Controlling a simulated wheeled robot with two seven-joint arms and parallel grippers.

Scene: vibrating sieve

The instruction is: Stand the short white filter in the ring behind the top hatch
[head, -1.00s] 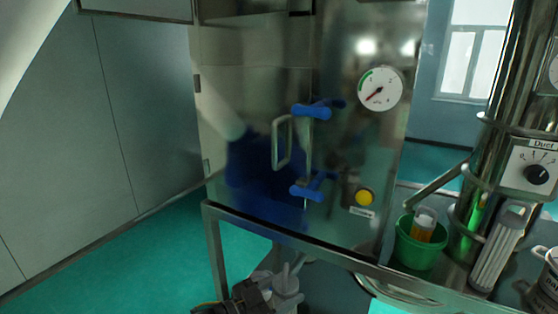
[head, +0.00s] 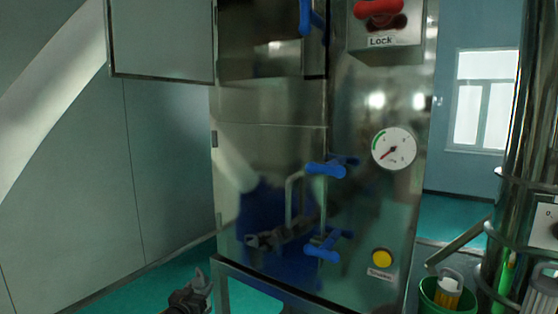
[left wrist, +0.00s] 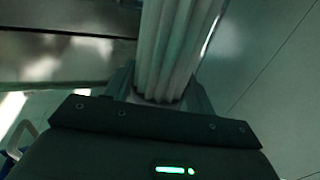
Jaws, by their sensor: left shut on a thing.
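My left gripper (head: 196,290) is low in the head view, left of the steel cabinet's lower corner and partly cut off by the bottom edge. In the left wrist view a white pleated filter (left wrist: 174,45) stands between its fingers, and the gripper is shut on it. The filter's far end is out of that view. The top hatch (head: 160,40) is swung open to the left, beside a dark opening (head: 262,45) at the top of the cabinet. The ring cannot be made out. My right gripper is not in view.
The cabinet's lower door (head: 262,165) is shut, with blue latches (head: 326,168) and a bar handle sticking out. A gauge (head: 394,149), yellow button (head: 381,258) and red lock knob (head: 379,10) are at right. A green bucket (head: 440,300) stands lower right.

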